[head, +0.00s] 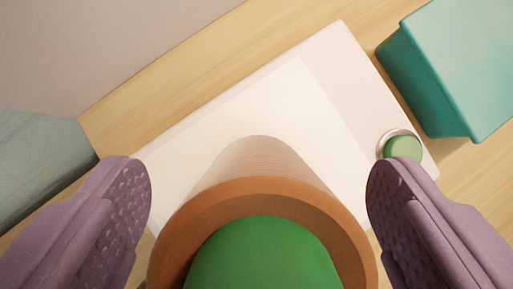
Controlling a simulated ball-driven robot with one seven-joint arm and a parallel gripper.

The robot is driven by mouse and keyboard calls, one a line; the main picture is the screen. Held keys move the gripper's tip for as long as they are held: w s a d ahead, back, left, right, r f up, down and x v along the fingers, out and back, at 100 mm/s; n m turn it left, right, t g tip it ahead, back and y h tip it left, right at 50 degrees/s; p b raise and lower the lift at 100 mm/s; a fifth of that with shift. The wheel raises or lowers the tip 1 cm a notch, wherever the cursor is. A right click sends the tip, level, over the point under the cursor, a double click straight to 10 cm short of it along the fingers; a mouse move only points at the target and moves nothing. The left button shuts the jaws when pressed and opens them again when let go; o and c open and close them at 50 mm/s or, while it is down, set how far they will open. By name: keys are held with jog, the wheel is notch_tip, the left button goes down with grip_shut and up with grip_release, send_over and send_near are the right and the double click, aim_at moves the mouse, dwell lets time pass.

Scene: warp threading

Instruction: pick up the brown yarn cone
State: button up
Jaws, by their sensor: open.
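A rounded brown-orange ring with a green centre, which I take to be the brown yarn cone (262,198), fills the bottom middle of the head view. The bottom edge of the picture cuts it off. A pale, finely ribbed tapering shape (262,158) shows just beyond its rim; I cannot tell whether it is part of the cone. My gripper (258,170) is open, with one purple, dimpled finger on each side of the cone.
A white slab (318,48) with a paler panel lies beyond, on a light wood surface (215,58). A green button (403,147) in a pale ring sits on its right corner. A teal box (455,65) stands upper right. A grey-green block (38,165) is at left.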

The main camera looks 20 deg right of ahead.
grip_shut()
dwell(0.3)
jog(key=shift+r, duration=0.1)
